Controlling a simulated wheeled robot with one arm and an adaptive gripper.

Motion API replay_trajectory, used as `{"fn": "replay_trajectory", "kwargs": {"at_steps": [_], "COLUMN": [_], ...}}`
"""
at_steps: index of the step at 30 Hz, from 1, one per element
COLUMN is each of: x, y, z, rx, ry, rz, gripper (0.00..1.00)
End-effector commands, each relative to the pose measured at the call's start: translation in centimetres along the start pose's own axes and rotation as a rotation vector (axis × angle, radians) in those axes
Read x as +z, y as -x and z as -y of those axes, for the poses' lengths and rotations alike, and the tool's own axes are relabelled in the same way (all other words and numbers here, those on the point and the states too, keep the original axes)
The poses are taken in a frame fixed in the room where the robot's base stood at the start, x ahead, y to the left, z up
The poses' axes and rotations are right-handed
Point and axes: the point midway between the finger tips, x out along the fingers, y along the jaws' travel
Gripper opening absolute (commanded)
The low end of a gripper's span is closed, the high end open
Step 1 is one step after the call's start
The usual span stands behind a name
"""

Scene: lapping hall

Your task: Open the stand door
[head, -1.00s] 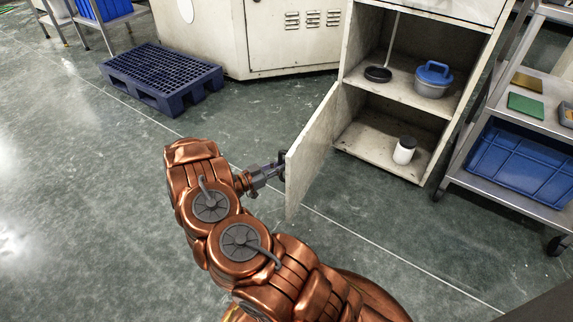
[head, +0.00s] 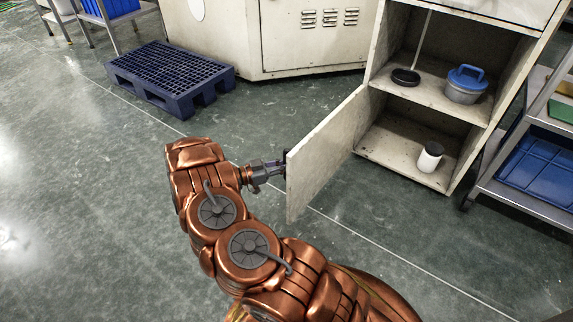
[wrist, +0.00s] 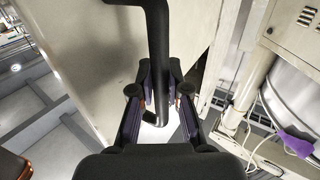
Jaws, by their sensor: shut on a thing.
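The stand (head: 437,180) is at the right in the head view. Its door (head: 325,158) stands swung wide open to the left, showing the shelves inside. My gripper (head: 284,164) is at the far side of the door's outer edge, its fingertips partly hidden behind the door. In the wrist view my gripper (wrist: 155,100) has its two fingers on either side of the dark bar handle (wrist: 158,45), shut on it. The pale door panel (wrist: 95,55) fills the area behind the handle.
A metal cart (head: 535,200) stands close at the right. A blue pallet (head: 170,78) lies at the back left. Floor left of the door is clear.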

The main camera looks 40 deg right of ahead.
Motion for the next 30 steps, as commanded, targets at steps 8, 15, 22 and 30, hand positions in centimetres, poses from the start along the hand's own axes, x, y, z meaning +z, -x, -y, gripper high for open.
{"fn": "replay_trajectory", "kwargs": {"at_steps": [8,15,22,30], "x": [-0.1,0.0,0.0,0.0], "y": [0.0,0.1,0.7,5.0], "z": [0.1,0.1,0.1,0.1], "rx": [-0.003,-0.003,-0.003,-0.007], "ry": [-0.001,-0.001,-0.002,-0.001], "rz": [-0.002,-0.001,-0.001,-0.002], "gripper": [0.35,0.41,0.41,0.41]}}
